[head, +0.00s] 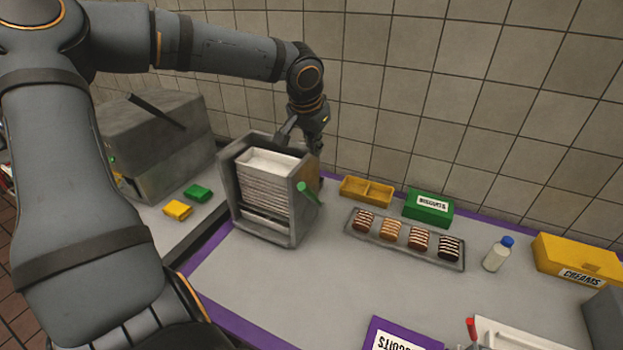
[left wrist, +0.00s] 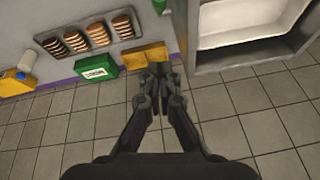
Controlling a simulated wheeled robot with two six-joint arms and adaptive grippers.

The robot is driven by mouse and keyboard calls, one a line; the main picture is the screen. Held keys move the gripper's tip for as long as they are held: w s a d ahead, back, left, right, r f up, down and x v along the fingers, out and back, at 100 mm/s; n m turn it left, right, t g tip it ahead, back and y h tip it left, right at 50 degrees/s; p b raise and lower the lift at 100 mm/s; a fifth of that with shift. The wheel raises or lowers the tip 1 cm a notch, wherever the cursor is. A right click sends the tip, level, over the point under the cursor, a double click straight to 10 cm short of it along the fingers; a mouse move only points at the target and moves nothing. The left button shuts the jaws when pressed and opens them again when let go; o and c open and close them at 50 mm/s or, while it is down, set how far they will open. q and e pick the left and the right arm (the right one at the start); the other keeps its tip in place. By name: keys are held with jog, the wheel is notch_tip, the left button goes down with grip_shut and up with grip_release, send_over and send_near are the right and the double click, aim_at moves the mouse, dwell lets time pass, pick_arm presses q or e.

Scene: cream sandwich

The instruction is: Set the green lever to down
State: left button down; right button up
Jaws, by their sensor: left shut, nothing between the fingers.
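The green lever (head: 309,193) is on the right side of a grey dispenser box (head: 288,222) that holds a stack of white sheets or trays. In the head view it slants down to the right from its round end. A small green piece, probably the lever, shows at the top edge of the left wrist view (left wrist: 159,5). My left gripper (head: 316,146) is above and behind the lever, near the box's back right corner, apart from the lever. Its fingers are together and empty in the left wrist view (left wrist: 158,76). My right gripper is in neither view.
A yellow divided tray (head: 366,190), a green biscuits box (head: 428,208) and a tray of striped biscuits (head: 352,228) stand right of the lever. A tiled wall (head: 450,90) is close behind. A grey machine (head: 160,140) stands left.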

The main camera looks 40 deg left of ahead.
pick_arm(q)
jog(key=p, duration=0.2)
send_over(311, 196)
jog(key=w, duration=0.3)
notch_tip(311, 196, down, 8)
jog(key=shift+s+a+f+p, duration=0.1)
jog(key=shift+s+f+p, duration=0.1)
jog(key=shift+s+f, duration=0.35)
jog(key=shift+s+a+f+p, duration=0.15)
jog(key=shift+s+f, duration=0.15)
jog(key=shift+s, duration=0.3)
jog(key=shift+s+f, duration=0.15)
jog(key=shift+s, duration=0.15)
jog(key=shift+f, duration=0.1)
jog(key=shift+w+d, duration=0.1)
jog(key=shift+w, duration=0.1)
